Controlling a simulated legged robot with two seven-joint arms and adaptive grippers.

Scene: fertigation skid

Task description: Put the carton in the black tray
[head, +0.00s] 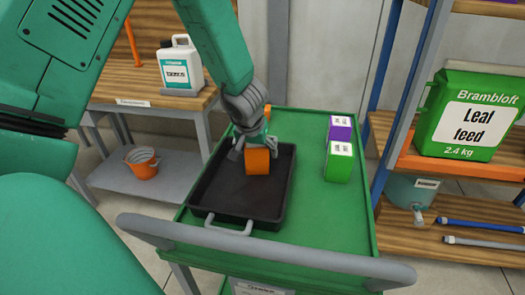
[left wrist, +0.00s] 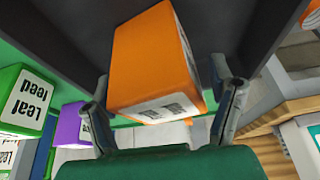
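The orange carton (head: 257,162) is in the black tray (head: 230,206), toward its right side, directly under my left gripper (head: 255,150). In the left wrist view the orange carton (left wrist: 155,60) lies between the two fingers of my left gripper (left wrist: 163,100), its white label end toward the camera. The fingers are spread on either side of it, with narrow gaps showing, so the gripper looks open around it. The fingers hide part of the carton's top in the head view. My right gripper is not in view.
The tray sits on a green cart (head: 305,220) with a grey handle (head: 265,258). A purple carton (head: 340,128) and a green carton (head: 338,162) stand to its right. Something orange (head: 267,112) shows behind my wrist. A workbench is left, a shelf right.

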